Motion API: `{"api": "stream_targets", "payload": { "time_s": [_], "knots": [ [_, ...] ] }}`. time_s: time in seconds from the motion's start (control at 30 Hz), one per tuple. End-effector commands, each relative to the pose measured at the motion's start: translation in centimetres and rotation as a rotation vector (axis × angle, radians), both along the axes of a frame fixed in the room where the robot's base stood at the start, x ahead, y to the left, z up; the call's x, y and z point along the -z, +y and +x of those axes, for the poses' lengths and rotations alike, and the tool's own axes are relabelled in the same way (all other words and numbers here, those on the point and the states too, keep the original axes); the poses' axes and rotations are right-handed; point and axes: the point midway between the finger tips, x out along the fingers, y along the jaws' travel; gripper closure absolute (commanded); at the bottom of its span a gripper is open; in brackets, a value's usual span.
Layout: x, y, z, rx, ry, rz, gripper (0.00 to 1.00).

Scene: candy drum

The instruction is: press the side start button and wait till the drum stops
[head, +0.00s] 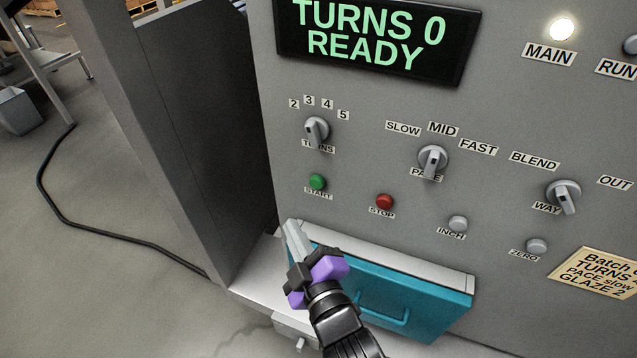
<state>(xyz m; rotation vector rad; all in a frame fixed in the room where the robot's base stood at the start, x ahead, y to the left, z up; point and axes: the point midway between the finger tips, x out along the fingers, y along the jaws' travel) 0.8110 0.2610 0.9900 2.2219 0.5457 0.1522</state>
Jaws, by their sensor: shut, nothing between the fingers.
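The display (370,38) on the grey panel reads "TURNS 0 READY" in green. A green button (317,182) labelled START sits at the panel's lower left, below the turns knob (316,130). Whether this is the side start button, I cannot tell. My gripper (290,228) is shut and empty, with its fingertips pointing up and left. In the picture it lies below the green button, apart from it, in front of the left end of a teal drawer (420,300). The drum itself is not in view.
A red STOP button (384,202), grey INCH button (458,223) and ZERO button (536,246) sit to the right. The MAIN lamp (562,30) is lit. A dark side wall (205,120) stands left of the panel. A black cable (100,232) lies on the floor.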

Motion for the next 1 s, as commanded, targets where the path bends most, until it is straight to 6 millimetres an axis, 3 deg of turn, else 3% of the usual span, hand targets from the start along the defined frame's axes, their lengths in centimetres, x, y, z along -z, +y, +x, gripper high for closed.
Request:
{"api": "stream_targets", "payload": {
  "time_s": [0.27,0.7,1.0],
  "knots": [
    [0.0,-0.5,1.3,0.001,0.001,0.001,1.00],
    [0.2,-2.4,6.6,0.004,-0.001,0.004,1.00],
    [0.1,-3.0,8.2,0.001,0.000,0.001,1.00]
  ]
}}
